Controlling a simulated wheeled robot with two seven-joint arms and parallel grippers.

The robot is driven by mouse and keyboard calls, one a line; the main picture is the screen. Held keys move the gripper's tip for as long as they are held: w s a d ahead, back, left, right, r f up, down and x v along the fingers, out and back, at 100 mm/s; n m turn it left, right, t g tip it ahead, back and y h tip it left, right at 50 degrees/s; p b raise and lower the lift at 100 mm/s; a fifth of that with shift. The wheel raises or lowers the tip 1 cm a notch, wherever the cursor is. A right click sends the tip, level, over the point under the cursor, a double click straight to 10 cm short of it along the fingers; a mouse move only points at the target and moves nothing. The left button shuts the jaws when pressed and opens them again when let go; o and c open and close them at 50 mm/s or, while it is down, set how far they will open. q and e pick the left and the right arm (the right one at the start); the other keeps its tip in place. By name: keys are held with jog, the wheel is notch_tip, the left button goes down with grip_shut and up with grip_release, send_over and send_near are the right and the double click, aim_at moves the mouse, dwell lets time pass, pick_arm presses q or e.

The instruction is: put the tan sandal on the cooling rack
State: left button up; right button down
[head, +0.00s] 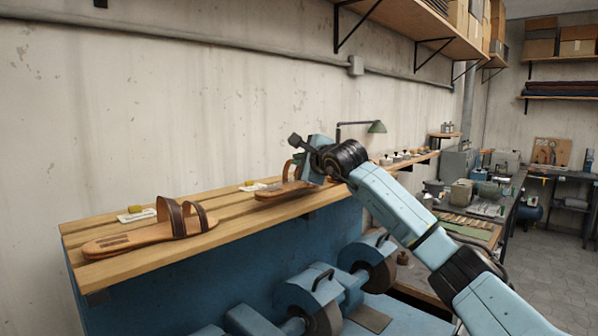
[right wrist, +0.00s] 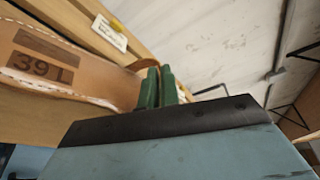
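The tan sandal (head: 284,191) is at the right part of the slatted wooden rack (head: 150,258), its sole roughly level; I cannot tell whether it touches the slats. My right gripper (head: 300,161) is at its strap. In the right wrist view, the sole of the sandal (right wrist: 75,70) is marked "39 L", and the green fingertips (right wrist: 158,88) are close together at the brown strap, apparently pinching it. The arm hides part of the sandal in the head view. My left gripper is not in view.
A sandal with dark brown straps (head: 150,235) lies on the rack's left end. White cards with yellow pieces (head: 137,215) lie along the back. Blue grinding machines (head: 310,300) stand below the rack. Bare slats separate the two sandals.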

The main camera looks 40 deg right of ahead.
aim_at(301, 186)
notch_tip(301, 186, down, 2)
jog(key=shift+f, duration=0.1)
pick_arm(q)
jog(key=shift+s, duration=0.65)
pick_arm(e)
jog(key=shift+f, duration=0.2)
jog(key=c, duration=1.6)
grip_release()
jog(key=shift+f, duration=0.1)
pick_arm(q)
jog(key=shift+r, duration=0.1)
pick_arm(e)
jog(key=shift+s+f, duration=0.1)
jog(key=shift+f, duration=0.05)
jog(key=shift+s+a, duration=0.1)
jog(key=shift+s, duration=0.25)
pick_arm(q)
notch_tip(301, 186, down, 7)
jog(key=b, duration=0.7)
pick_arm(e)
jog(key=v, duration=1.2)
jog(key=shift+s+r, duration=0.25)
jog(key=shift+r, duration=0.1)
